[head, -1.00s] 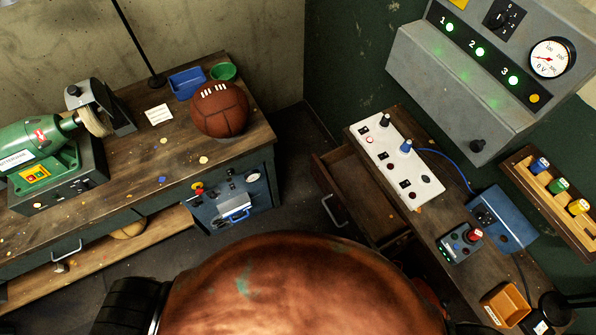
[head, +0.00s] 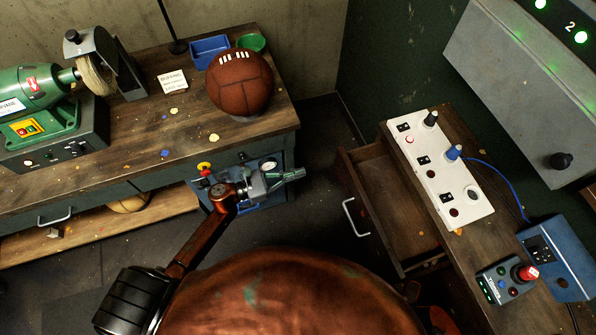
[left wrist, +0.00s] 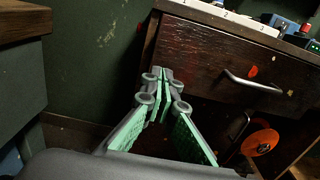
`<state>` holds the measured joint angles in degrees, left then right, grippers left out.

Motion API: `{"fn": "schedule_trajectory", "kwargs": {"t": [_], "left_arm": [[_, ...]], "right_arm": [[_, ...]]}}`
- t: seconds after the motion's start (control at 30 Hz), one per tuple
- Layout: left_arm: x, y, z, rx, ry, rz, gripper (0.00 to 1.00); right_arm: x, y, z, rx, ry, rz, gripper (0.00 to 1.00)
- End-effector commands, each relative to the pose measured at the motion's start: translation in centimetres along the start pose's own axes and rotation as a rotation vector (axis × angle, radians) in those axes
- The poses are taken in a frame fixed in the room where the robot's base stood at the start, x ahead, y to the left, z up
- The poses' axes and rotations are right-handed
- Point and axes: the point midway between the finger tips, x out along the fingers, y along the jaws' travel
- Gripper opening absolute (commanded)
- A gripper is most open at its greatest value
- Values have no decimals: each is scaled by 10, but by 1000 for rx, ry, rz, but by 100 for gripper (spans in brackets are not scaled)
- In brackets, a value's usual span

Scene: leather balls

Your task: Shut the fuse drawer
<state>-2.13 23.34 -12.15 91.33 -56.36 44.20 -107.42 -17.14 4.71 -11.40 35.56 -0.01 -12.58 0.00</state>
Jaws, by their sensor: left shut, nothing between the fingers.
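The fuse drawer (head: 385,192) stands pulled open under the right-hand bench in the head view, with its inside showing and looking empty. Its metal handle (head: 355,217) is on the front, facing left. My left gripper (head: 301,173) is left of the drawer, apart from the handle, with its fingers shut and empty. In the left wrist view the dark wooden drawer front (left wrist: 205,55) with its handle (left wrist: 253,80) lies beyond my shut fingertips (left wrist: 165,74). My right gripper is not in view.
A white switch panel (head: 440,170) lies on the bench above the drawer. A blue box (head: 560,258) and a small control box (head: 507,280) are further right. The left workbench (head: 150,140) holds a brown ball (head: 239,85) and a green buffing machine (head: 38,98). Floor shows between the benches.

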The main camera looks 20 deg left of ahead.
Motion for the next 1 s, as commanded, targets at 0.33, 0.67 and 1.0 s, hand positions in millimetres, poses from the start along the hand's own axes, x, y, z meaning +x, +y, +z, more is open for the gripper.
{"fn": "schedule_trajectory", "kwargs": {"t": [0.33,0.67,1.0], "left_arm": [[72,1,0,-3,-1,2,0],[107,1,-1,-5,0,2,0],[108,1,-1,-5,1,3,0]], "right_arm": [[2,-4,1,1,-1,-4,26],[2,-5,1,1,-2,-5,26],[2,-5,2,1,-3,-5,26]]}}
